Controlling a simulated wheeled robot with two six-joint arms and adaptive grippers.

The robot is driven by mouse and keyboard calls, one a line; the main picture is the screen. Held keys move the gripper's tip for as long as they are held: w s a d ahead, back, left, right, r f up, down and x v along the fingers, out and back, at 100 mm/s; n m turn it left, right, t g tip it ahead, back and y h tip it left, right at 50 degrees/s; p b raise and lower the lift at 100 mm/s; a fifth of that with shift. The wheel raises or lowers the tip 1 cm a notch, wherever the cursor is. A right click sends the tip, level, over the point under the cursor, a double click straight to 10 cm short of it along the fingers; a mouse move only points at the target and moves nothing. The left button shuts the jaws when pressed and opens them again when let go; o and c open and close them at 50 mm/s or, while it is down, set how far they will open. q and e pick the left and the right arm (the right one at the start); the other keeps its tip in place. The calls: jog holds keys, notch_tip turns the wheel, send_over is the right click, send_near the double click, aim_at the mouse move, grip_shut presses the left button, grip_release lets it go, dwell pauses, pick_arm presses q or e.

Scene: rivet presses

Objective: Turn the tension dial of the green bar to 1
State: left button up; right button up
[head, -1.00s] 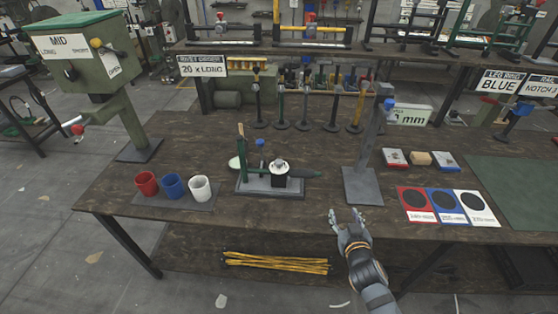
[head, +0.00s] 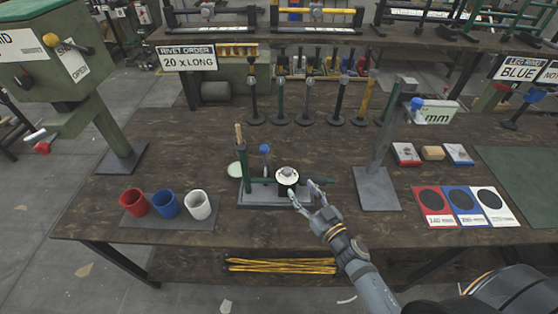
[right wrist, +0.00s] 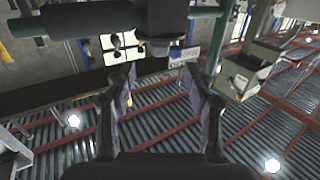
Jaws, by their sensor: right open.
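The fixture (head: 262,196) on the workbench has a grey base and carries the green bar (head: 262,181). A round dial (head: 288,175) with a white top and dark body sits at the bar's right part; its marks are too small to read. My right gripper (head: 306,191) is open, just to the right and front of the dial, with fingertips very near it; I cannot tell if they touch. In the right wrist view the two fingers (right wrist: 163,90) stand apart with nothing between them, below a dark rounded body. My left gripper is not in view.
Red (head: 133,202), blue (head: 166,203) and white (head: 199,205) cups stand left of the fixture. A grey post stand (head: 377,190) rises to its right. Several upright bars (head: 308,115) stand behind. Coloured cards (head: 463,205) lie at right.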

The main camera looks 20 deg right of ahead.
aim_at(290, 174)
jog(key=p+x, duration=0.2)
jog(key=x, duration=0.6)
jog(key=shift+w+r, duration=0.15)
jog(key=shift+w, duration=0.1)
jog(key=shift+w+a+r, duration=0.1)
jog(key=shift+w, duration=0.2)
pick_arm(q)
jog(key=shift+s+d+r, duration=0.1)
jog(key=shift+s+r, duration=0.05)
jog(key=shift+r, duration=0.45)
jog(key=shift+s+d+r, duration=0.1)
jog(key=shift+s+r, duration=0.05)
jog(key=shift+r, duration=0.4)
pick_arm(e)
jog(key=shift+w, duration=0.15)
jog(key=shift+c, duration=0.3)
